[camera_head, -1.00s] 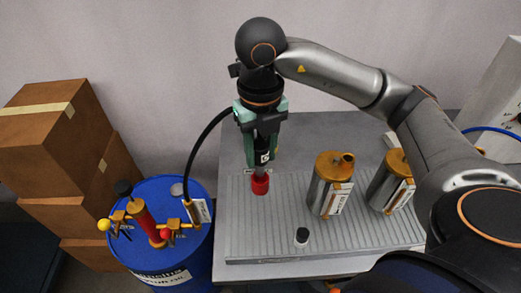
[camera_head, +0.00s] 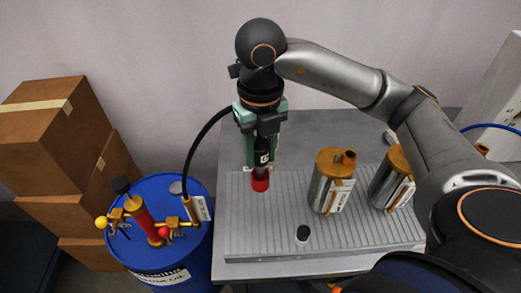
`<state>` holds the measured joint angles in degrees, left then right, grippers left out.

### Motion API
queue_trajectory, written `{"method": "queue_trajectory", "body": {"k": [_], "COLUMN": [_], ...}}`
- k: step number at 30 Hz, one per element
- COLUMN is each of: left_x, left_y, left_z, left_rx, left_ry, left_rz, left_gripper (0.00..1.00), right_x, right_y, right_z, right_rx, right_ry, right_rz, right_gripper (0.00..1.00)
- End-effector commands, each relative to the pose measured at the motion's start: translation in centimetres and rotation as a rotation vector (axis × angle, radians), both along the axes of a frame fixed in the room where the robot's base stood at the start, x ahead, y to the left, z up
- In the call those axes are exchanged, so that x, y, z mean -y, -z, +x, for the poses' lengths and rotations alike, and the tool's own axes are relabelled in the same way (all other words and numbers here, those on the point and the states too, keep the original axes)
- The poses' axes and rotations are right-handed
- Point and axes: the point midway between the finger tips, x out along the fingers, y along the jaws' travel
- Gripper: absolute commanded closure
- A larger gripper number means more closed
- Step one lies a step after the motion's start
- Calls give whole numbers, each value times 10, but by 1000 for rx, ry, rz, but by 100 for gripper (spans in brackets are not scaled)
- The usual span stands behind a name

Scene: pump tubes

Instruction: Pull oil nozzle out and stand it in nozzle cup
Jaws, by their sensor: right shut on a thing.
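My right gripper (camera_head: 262,147) hangs upright over the ribbed grey tray and is shut on the black oil nozzle (camera_head: 262,157). The nozzle points straight down, and a black hose (camera_head: 192,155) curves from behind the gripper down to the blue drum. The red nozzle cup (camera_head: 260,183) stands on the tray directly below the gripper. The nozzle's black lower body meets the cup's top, and its spout is out of sight, seemingly inside the cup. I cannot tell how deep it sits. My left gripper is not in view.
A blue drum (camera_head: 203,240) with a red hand pump (camera_head: 146,222) stands left of the bench. Two metal cans with orange lids (camera_head: 332,183) (camera_head: 390,185) stand right of the cup. Brown boxes (camera_head: 45,133) are stacked far left.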

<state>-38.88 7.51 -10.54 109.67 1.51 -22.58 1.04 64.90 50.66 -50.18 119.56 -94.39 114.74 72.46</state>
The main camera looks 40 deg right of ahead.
Motion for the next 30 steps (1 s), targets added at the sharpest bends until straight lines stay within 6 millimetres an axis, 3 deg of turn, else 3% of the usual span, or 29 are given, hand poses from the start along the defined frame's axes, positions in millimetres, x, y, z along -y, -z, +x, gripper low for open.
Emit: {"method": "queue_trajectory", "body": {"k": [30], "left_x": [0], "left_y": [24], "left_z": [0], "left_rx": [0], "left_ry": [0], "left_rz": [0], "left_gripper": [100], "right_x": [0], "right_y": [27], "right_z": [0], "right_rx": [0], "right_ry": [0], "right_rz": [0], "right_gripper": [100]}}
